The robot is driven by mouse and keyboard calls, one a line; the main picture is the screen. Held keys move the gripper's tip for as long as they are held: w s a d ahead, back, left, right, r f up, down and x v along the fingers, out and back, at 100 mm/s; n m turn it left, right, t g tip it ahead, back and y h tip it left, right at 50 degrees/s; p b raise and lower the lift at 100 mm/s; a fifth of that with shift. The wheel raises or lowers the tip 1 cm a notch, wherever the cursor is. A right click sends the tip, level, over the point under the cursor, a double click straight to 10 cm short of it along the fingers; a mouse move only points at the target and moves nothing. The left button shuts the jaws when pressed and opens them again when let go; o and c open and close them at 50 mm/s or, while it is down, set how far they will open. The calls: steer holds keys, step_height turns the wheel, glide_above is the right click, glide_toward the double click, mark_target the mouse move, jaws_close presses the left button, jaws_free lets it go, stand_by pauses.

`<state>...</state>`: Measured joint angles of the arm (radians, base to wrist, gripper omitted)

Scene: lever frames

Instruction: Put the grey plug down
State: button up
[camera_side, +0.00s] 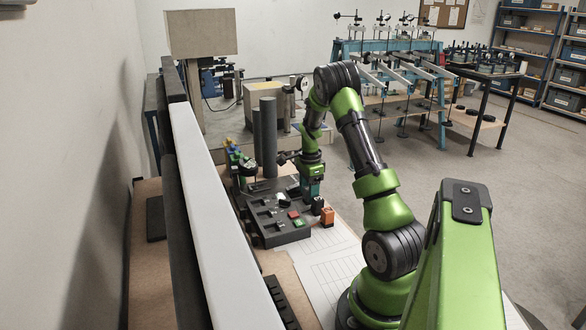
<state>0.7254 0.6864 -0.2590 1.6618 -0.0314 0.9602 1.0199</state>
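My gripper (313,197) points down beside the right edge of a dark board with shallow recesses (262,226). A small dark grey piece (317,206), which looks like the grey plug, is right at the fingertips. The view is too small to tell whether the fingers close on it or only stand next to it, or whether its underside touches the surface. An orange block (327,217) stands just to its right and nearer the camera.
The board bears a red piece (294,214), a green piece (299,223) and a pale piece (283,201). Tall dark cylinders (268,140) stand behind the board. A long white-topped wall (215,240) runs along the left. The pale lined sheet (335,262) is largely clear in front.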

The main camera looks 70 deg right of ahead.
step_height(320, 180, up, 12)
steer(key=w+a+r+n+t, duration=0.1)
steer(key=w+a+r+n, duration=0.15)
steer(key=a, duration=0.25)
steer(key=w+a+r+n+t, duration=0.1)
steer(key=a+r+n, duration=0.15)
steer(key=a, duration=0.25)
steer(key=s+a+r+n+t, duration=0.1)
steer(key=a+r+n, duration=0.1)
steer(key=a+n, duration=0.35)
steer(key=a+r+n+t+y, duration=0.1)
steer(key=a+r+n, duration=0.1)
steer(key=a, duration=0.6)
steer(key=s+a+r+n+t, duration=0.1)
steer(key=a+r+n, duration=0.2)
steer(key=a, duration=0.4)
steer(key=s+a+f+n+t+y, duration=0.1)
steer(key=s+a+n+t, duration=0.1)
steer(key=s+a+n, duration=0.4)
steer(key=a+n, duration=0.1)
steer(key=a, duration=0.2)
steer(key=shift+f, duration=0.2)
steer(key=shift+o, duration=0.3)
steer(key=shift+w+n, duration=0.1)
steer(key=shift+n, duration=0.15)
